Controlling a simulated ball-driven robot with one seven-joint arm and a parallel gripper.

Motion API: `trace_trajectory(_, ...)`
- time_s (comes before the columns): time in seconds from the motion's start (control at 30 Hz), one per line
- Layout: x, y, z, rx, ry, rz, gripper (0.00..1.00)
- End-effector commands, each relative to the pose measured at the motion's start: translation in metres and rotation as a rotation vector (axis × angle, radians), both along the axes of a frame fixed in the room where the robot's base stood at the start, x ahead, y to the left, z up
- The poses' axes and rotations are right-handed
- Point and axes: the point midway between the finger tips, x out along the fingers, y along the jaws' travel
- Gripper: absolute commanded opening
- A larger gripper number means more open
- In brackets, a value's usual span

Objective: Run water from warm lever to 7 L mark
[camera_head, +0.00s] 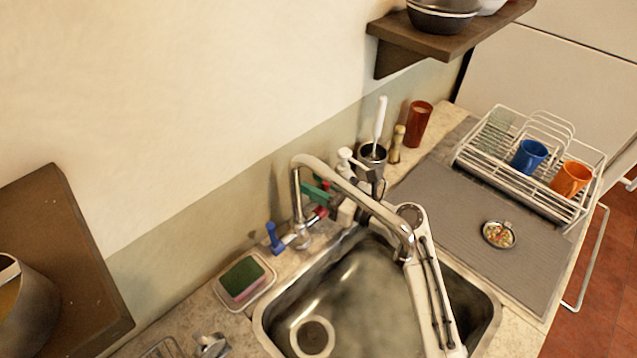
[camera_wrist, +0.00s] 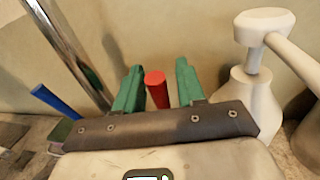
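The chrome faucet (camera_head: 345,182) arches over the steel sink (camera_head: 268,318). Its red lever (camera_wrist: 156,90) stands between the two green fingers of my gripper (camera_wrist: 158,88), with a gap on each side. My gripper (camera_head: 318,197) is open at the faucet base, where the red lever (camera_head: 320,213) partly shows. The blue lever (camera_head: 273,238) is on the left side of the base and also shows in the wrist view (camera_wrist: 55,103). I see no clear stream at the spout and cannot make out a 7 L mark. My arm hides part of the sink.
A white pump bottle (camera_wrist: 255,85) stands close right of my gripper. A dish with a green sponge (camera_head: 245,281) lies left of the faucet. A utensil cup (camera_head: 372,158), dish rack (camera_head: 530,165) and wall shelf (camera_head: 450,42) are farther right.

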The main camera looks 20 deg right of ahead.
Motion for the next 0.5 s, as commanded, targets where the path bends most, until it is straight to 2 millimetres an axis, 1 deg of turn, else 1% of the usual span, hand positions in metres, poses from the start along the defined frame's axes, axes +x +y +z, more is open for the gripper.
trace_trajectory(0.17, -0.0001, 0.0, -0.0002, 0.0, 0.0, 0.0, 0.39)
trace_trajectory(0.5, -0.0003, -0.0003, -0.0001, 0.0, 0.0, 0.0, 0.07)
